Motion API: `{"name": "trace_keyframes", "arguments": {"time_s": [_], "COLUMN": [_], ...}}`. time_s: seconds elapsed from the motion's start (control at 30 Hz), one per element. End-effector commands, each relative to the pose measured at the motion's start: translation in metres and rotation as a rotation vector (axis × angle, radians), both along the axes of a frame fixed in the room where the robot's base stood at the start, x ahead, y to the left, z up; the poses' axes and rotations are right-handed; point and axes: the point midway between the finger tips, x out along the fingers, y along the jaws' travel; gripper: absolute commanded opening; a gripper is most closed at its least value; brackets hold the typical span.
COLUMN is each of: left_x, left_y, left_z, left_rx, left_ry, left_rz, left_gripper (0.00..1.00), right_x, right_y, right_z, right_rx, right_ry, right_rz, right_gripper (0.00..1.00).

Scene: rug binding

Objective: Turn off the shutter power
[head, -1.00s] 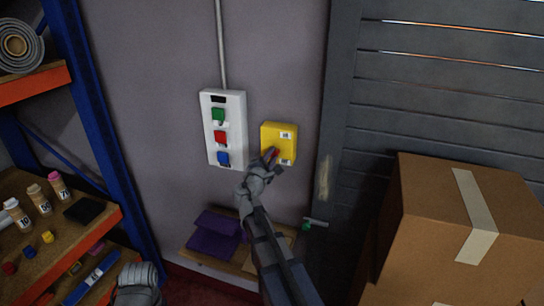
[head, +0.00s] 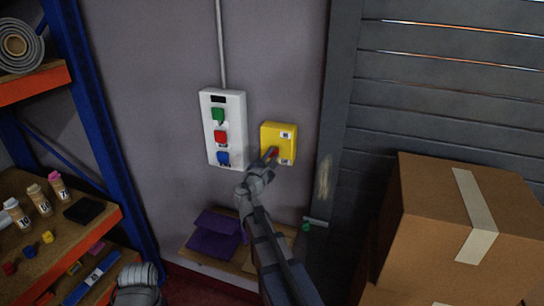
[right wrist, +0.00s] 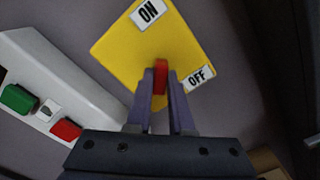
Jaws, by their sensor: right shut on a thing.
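The yellow switch box (head: 278,132) is mounted on the wall beside the white button panel. It carries an ON label (right wrist: 149,11) at its upper end and an OFF label (right wrist: 198,78) at its lower end. Its red lever (right wrist: 160,77) stands between the fingers of my right gripper (right wrist: 160,82), which is shut on it. In the head view the right gripper (head: 270,155) reaches up to the box from below and partly covers the lever. I cannot tell the lever's exact setting. My left gripper's fingers do not show.
The white panel (head: 211,152) with green, red and blue buttons is close on the left. The grey slatted shutter (head: 440,100) is on the right, behind a large cardboard box (head: 430,225). A blue-framed shelf (head: 95,130) stands at left. Purple folded cloth (head: 215,236) lies below.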

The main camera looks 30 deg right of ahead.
Motion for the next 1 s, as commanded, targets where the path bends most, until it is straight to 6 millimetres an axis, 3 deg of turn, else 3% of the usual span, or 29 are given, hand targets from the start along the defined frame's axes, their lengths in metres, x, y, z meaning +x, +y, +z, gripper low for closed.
{"name": "trace_keyframes", "arguments": {"time_s": [0.1, 0.13, 0.4, 0.67, 1.0], "left_x": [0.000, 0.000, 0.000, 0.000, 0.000], "left_y": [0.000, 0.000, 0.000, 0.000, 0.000], "left_z": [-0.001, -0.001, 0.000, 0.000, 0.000], "left_rx": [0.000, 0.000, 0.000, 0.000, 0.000], "left_ry": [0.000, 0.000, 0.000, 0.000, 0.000], "left_rz": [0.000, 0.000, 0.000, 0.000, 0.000], "left_gripper": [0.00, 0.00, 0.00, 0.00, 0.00], "right_x": [-0.001, -0.001, -0.001, -0.003, -0.037], "right_y": [0.001, 0.001, 0.000, 0.002, 0.041], "right_z": [-0.001, -0.001, -0.001, 0.000, 0.000], "right_rx": [0.003, 0.003, 0.002, 0.001, 0.001], "right_ry": [0.001, 0.001, 0.000, 0.000, -0.001], "right_rz": [0.000, 0.000, 0.000, 0.001, 0.003], "right_gripper": [0.00, 0.22, 0.50, 0.50, 0.50]}}
